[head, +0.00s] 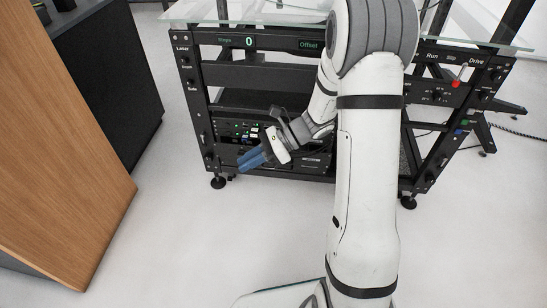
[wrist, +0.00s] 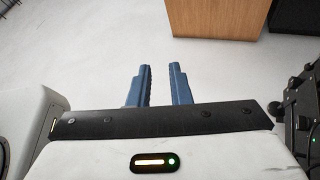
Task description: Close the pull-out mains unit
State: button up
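A black rack-mounted unit (head: 238,130) with small green lights and knobs sits low in the left part of the turntable frame. I take it to be the mains unit, but my arm and gripper cover part of this area and I cannot tell how far it is pulled out. My gripper (head: 255,160) is in front of the unit's lower part, its blue fingers pointing left and down. In the wrist view my gripper (wrist: 161,86) is open, with the two blue fingers apart and nothing between them but floor behind.
The black turntable frame (head: 190,95) has a glass top (head: 190,12) and a right-hand panel with a red button (head: 456,84). A wooden cabinet (head: 70,130) stands at left; it also shows in the wrist view (wrist: 215,18). The pale floor between is clear.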

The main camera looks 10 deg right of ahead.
jog(key=w+d+f+m+t+y, duration=0.25)
jog(key=w+f+m+t, duration=0.25)
jog(key=w+f+m, duration=0.25)
jog(key=w+d+f+m+t+y, duration=0.1)
jog(key=w+d+f+m+t, duration=0.2)
jog(key=w+f+m+t, duration=0.35)
jog(key=w+d+f+m+t+h+b, duration=0.1)
jog(key=d+f+m+t+h, duration=0.35)
jog(key=f+m, duration=0.3)
jog(key=w+d+f+m+t+h+b, duration=0.1)
jog(key=d+f+m+t+h, duration=0.2)
jog(key=d+f+m, duration=0.35)
jog(key=w+a, duration=0.1)
jog(key=w, duration=0.1)
jog(key=w+a+b, duration=0.1)
jog(key=w+a, duration=0.2)
jog(key=w, duration=0.1)
jog(key=shift+w+a+f+b, duration=0.1)
jog(key=shift+a+f+b, duration=0.2)
jog(key=shift+a+b, duration=0.1)
grip_shut()
